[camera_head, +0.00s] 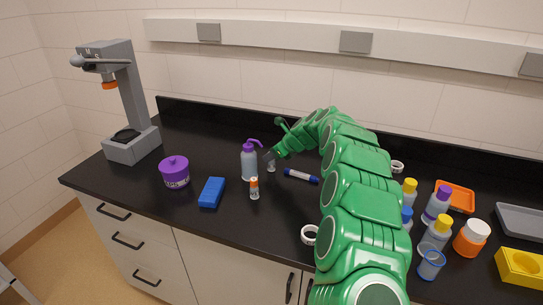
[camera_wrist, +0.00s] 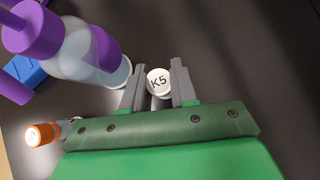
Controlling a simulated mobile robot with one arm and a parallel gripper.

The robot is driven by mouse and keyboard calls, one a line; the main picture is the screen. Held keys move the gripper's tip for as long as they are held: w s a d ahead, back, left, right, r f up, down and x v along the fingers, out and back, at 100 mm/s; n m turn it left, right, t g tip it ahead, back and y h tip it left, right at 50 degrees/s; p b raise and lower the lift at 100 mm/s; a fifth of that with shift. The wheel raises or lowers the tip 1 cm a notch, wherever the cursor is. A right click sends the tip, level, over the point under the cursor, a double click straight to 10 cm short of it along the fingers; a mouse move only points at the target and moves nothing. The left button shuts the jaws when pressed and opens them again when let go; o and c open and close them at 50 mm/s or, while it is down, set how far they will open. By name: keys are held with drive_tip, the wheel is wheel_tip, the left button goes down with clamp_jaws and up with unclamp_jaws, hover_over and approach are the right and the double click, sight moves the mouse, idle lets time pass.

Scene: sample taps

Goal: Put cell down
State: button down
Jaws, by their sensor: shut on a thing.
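The cell is a small round piece with a white top marked K5 (camera_wrist: 158,82), between the two fingers of my gripper (camera_wrist: 159,86) in the wrist view. My gripper is shut on it. In the head view my gripper (camera_head: 270,156) is over the middle of the black counter (camera_head: 220,228), just right of the wash bottle, with the small cell (camera_head: 271,167) below it. Whether the cell touches the counter I cannot tell.
A purple-topped wash bottle (camera_head: 249,163) stands close left. Nearby are an orange-capped vial (camera_head: 254,189), a blue block (camera_head: 211,192), a marker (camera_head: 300,175) and a white ring (camera_head: 309,235). A purple jar (camera_head: 174,173) stands further left; several bottles crowd the right.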

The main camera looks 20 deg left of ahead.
drive_tip(key=shift+f, duration=0.1)
drive_tip(key=c, duration=0.9)
unclamp_jaws()
drive_tip(key=shift+d+r, duration=0.25)
drive_tip(key=shift+r, duration=0.2)
drive_tip(key=v, duration=1.1)
drive_tip(key=shift+d, duration=0.1)
drive_tip(key=shift+s, duration=0.1)
